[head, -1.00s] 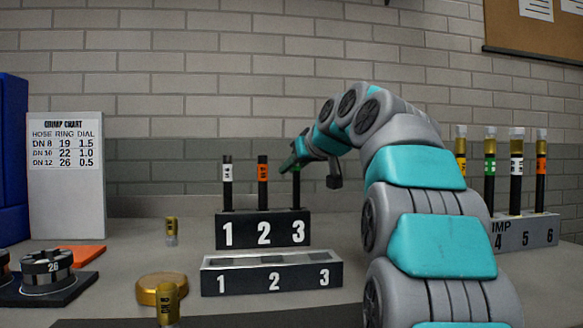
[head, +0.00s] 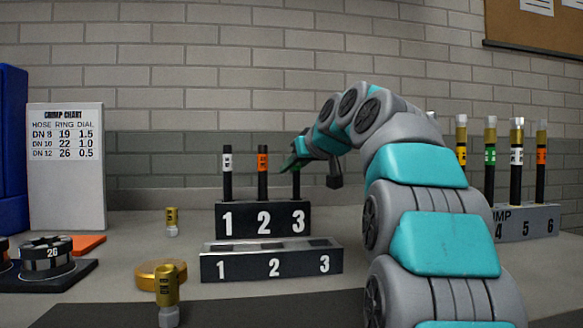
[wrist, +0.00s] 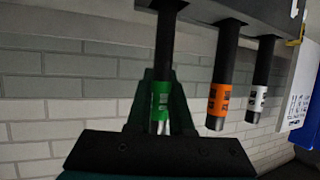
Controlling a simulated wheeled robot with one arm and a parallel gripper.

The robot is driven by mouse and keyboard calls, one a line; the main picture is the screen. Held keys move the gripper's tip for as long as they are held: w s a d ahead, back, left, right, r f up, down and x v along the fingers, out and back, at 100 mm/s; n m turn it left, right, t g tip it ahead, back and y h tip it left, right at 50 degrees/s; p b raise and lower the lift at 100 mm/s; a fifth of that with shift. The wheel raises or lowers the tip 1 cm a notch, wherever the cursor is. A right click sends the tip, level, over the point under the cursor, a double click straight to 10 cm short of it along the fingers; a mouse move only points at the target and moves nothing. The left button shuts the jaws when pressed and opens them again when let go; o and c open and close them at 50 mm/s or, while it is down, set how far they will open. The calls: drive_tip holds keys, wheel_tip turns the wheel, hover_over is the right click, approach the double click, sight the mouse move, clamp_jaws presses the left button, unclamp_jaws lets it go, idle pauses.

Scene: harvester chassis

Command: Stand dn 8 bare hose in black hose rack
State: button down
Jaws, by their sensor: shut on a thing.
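The black hose rack (head: 262,219), marked 1, 2, 3, stands at the centre of the bench. My gripper (head: 290,164) is at its slot 3 and shut on a dark hose with a green band (wrist: 160,100). In the wrist view, my gripper's fingers (wrist: 162,82) stand on both sides of that band. The hose is upright and runs into the rack. An orange-banded hose (head: 263,172) stands in slot 2 and a white-banded hose (head: 227,172) in slot 1. The small print on the bands is unreadable.
A silver-topped rack (head: 272,262) marked 1, 2, 3 stands in front, its slots seemingly empty. A grey rack (head: 525,224) with several capped hoses stands right, partly behind my arm. Brass fittings (head: 167,287) and a dial block (head: 46,262) are at left.

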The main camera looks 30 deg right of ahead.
drive_tip(key=c, duration=0.7)
unclamp_jaws()
drive_tip(key=shift+c, duration=0.2)
drive_tip(key=v, duration=0.7)
drive_tip(key=shift+s, duration=0.4)
drive_tip(key=shift+r, duration=0.15)
